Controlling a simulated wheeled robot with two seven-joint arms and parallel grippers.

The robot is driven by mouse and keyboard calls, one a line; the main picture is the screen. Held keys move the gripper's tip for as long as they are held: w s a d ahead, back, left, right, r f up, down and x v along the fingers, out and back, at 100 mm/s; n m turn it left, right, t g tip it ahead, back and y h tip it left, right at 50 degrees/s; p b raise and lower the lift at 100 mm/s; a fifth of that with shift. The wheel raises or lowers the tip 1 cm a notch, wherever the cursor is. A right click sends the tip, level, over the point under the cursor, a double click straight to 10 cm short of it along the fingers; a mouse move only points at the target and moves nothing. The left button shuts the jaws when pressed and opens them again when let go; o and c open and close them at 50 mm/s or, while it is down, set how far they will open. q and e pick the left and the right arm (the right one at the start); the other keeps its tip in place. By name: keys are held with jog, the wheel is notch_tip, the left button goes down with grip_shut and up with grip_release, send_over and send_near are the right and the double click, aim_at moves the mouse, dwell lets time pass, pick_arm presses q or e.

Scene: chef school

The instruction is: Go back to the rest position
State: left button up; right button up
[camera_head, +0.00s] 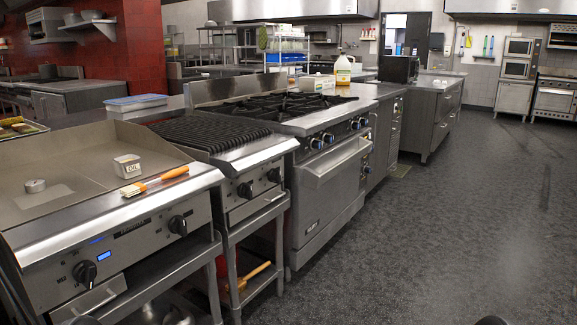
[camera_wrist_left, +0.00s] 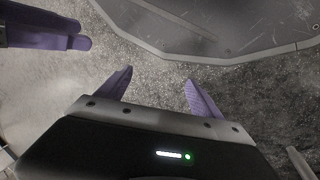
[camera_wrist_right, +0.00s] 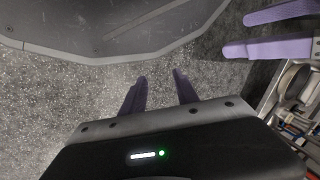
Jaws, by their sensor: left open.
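My left gripper (camera_wrist_left: 160,80) is open and empty, its two purple fingers wide apart over the grey floor in the left wrist view. Neither gripper shows clearly in the head view, and neither touches anything.
Open floor (camera_head: 450,220) lies to the right.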

notch_tip(320, 180, up, 24)
jog(key=s+a+p, duration=0.1)
jog(key=p, duration=2)
jog(key=shift+s+a+f, duration=0.2)
jog(key=shift+s, duration=0.15)
